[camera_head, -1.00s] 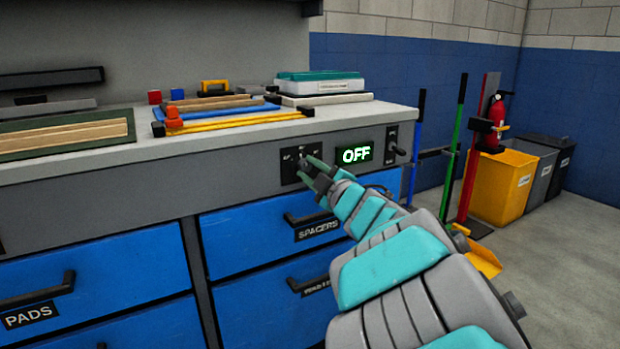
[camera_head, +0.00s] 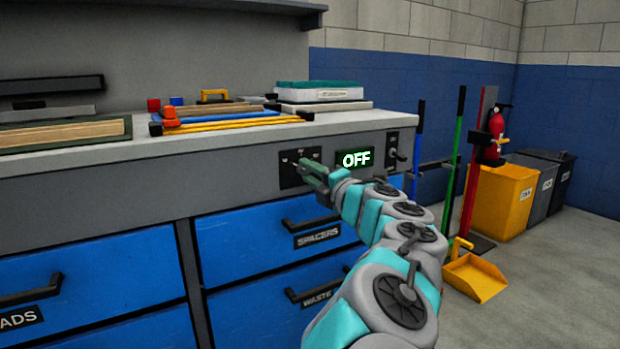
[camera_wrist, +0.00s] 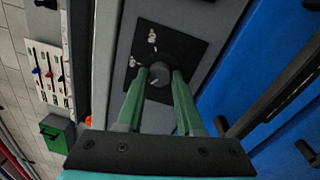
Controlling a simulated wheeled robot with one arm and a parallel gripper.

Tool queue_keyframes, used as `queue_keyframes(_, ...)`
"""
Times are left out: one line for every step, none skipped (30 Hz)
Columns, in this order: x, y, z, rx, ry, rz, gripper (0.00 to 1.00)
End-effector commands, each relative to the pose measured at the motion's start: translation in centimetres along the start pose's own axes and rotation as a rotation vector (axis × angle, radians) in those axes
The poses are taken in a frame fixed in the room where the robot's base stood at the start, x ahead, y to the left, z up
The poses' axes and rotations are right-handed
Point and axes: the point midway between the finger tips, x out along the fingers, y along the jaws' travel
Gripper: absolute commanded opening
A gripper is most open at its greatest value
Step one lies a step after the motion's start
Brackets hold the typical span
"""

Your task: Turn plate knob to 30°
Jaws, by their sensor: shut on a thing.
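The plate knob (camera_wrist: 158,74) is a round dark knob with a pale pointer line, on a black square panel (camera_head: 292,180) on the front of the bench. My gripper (camera_wrist: 159,85) has its two green fingers on either side of the knob and is shut on it. In the head view my gripper (camera_head: 312,172) reaches the panel from the right and hides the knob. Pale marks show on the panel around the knob, too small to read. A lit display (camera_head: 355,159) just right of the panel reads OFF.
A lever switch (camera_head: 392,152) is right of the display. Blue drawers (camera_head: 270,238) with protruding dark handles lie below the panel. Frames and bars lie on the worktop (camera_head: 200,139).

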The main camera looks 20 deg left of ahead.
Motion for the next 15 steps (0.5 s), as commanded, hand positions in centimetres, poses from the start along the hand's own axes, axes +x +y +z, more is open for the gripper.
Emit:
queue_keyframes(0.01, -0.25, -0.11, -0.016, 0.004, -0.003, 0.0)
queue_keyframes(0.01, -0.24, -0.12, -0.023, 0.005, -0.003, 0.0)
queue_keyframes(0.03, -0.23, -0.14, -0.032, 0.006, -0.003, 0.0)
queue_keyframes(0.04, -0.2, -0.16, -0.037, 0.007, -0.003, 0.0)
queue_keyframes(0.05, -0.2, -0.17, -0.042, 0.007, -0.003, 0.0)
queue_keyframes(0.06, -0.19, -0.19, -0.047, 0.008, -0.003, 0.0)
queue_keyframes(0.06, -0.18, -0.2, -0.049, 0.009, -0.003, 0.0)
queue_keyframes(0.06, -0.18, -0.2, -0.051, 0.009, -0.003, 0.0)
queue_keyframes(0.07, -0.18, -0.2, -0.053, 0.009, -0.004, 0.0)
queue_keyframes(0.07, -0.18, -0.21, -0.054, 0.009, -0.004, 0.0)
queue_keyframes(0.07, -0.17, -0.2, -0.055, 0.009, -0.004, 0.0)
queue_keyframes(0.08, -0.17, -0.21, -0.055, 0.009, -0.004, 0.0)
queue_keyframes(0.08, -0.17, -0.21, -0.055, 0.009, -0.004, 0.0)
queue_keyframes(0.07, -0.17, -0.21, -0.055, 0.009, -0.004, 0.0)
queue_keyframes(0.08, -0.17, -0.21, -0.055, 0.009, -0.004, 0.0)
